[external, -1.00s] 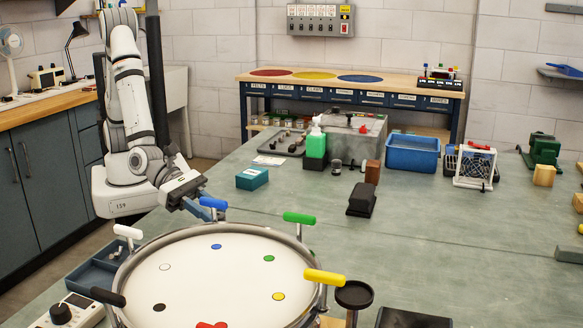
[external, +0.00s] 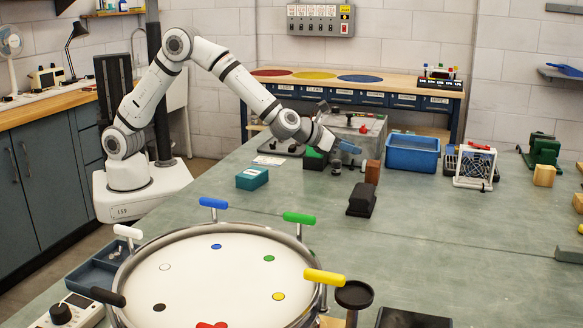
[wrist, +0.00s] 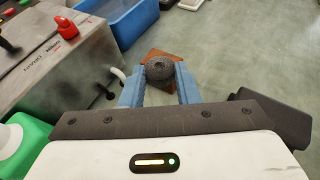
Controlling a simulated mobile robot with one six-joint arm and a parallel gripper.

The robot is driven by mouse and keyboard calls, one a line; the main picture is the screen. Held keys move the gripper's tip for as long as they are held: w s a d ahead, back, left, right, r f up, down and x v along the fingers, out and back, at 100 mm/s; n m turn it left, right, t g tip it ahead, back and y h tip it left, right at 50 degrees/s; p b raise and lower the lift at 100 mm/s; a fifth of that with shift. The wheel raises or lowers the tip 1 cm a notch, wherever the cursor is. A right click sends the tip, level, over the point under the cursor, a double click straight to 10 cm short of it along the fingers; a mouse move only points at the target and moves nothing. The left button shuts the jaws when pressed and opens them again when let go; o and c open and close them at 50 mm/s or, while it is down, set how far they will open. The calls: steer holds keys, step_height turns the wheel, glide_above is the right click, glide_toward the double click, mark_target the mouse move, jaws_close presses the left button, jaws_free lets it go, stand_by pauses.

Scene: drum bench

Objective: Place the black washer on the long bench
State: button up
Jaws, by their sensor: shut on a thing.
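My gripper (external: 340,152) has blue fingers and is above the green table. In the wrist view, the fingertips are shut on a dark grey, round, rough-looking thing (wrist: 159,68); I cannot tell whether it is the black washer. A small black spot (external: 159,307) lies on the white round drum head in front, among coloured spots. A long wooden-topped bench (external: 408,83) stands against the back wall, with red, yellow and blue discs on its top. My gripper is in front of this bench, apart from it.
A grey metal box (external: 365,140), a green bottle (wrist: 30,145), and a reddish-brown block (external: 372,171) are close to my gripper. A blue bin (external: 412,153) is to its right. A black block (external: 362,199) and teal box (external: 252,178) stand nearer. The table middle is clear.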

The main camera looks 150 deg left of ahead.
steer(key=s+a, duration=0.2)
glide_above(348, 182)
step_height(348, 182, down, 6)
steer(key=shift+s+a, duration=0.1)
steer(key=shift+a, duration=0.05)
steer(key=shift+f+b, duration=0.3)
steer(key=shift+f, duration=1.6)
steer(key=shift+f, duration=0.1)
steer(key=shift+f+b, duration=0.15)
steer(key=shift+b, duration=0.15)
steer(key=o, duration=1)
steer(key=shift+r+p, duration=0.25)
steer(key=shift+p, duration=0.05)
